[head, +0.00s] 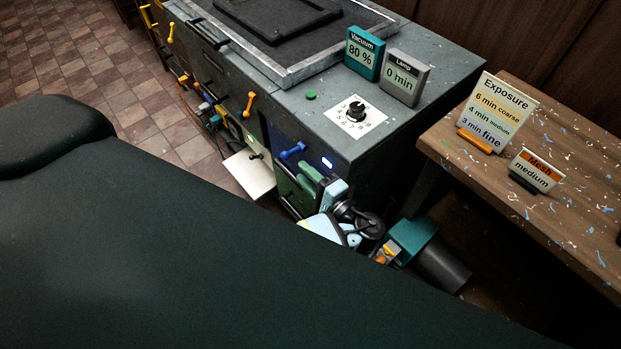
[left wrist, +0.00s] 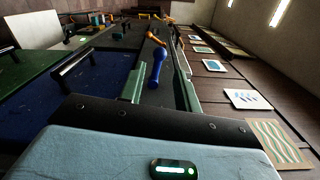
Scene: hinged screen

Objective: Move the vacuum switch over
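A blue lever (head: 293,150) sticks out from the front of the grey cabinet (head: 330,125), near its right corner. I see no label naming it the vacuum switch. A teal sign (head: 364,54) on the cabinet top reads "Vacuum 80 %". My left gripper (head: 307,180) is just below the blue lever in the head view. In the left wrist view its green fingers (left wrist: 160,78) are apart, with the blue lever (left wrist: 157,66) showing in the gap between them. I see no contact with it. My right gripper is not in view.
A numbered dial (head: 356,112), a green button (head: 311,95) and a "Lamp 0 min" sign (head: 404,78) are on top. A pale panel (head: 249,172) juts out left of my gripper. A wooden bench (head: 560,205) with signs stands right.

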